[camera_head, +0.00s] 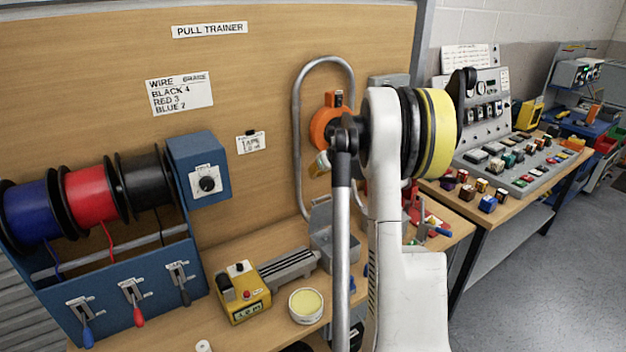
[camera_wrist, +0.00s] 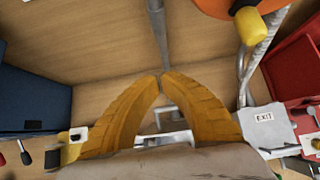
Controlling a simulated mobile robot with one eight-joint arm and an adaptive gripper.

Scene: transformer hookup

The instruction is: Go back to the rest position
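My gripper (camera_wrist: 161,78) shows in the wrist view as two curved yellow fingers. Their tips come together at the middle of the picture, with nothing seen held between them. Bench and board show through the gap behind the tips. In the head view my white arm with a yellow band stands in front of the bench, right of the middle. It hides part of the bench, and I cannot make out the gripper fingers there.
The wooden pull trainer board (camera_head: 260,70) stands behind the bench. Blue, red (camera_head: 92,193) and black wire spools sit at left. A yellow box (camera_head: 241,292) and a round tin (camera_head: 306,306) are on the bench. A bent metal tube (camera_head: 297,130) and orange reel (camera_head: 322,132) are close behind my arm.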

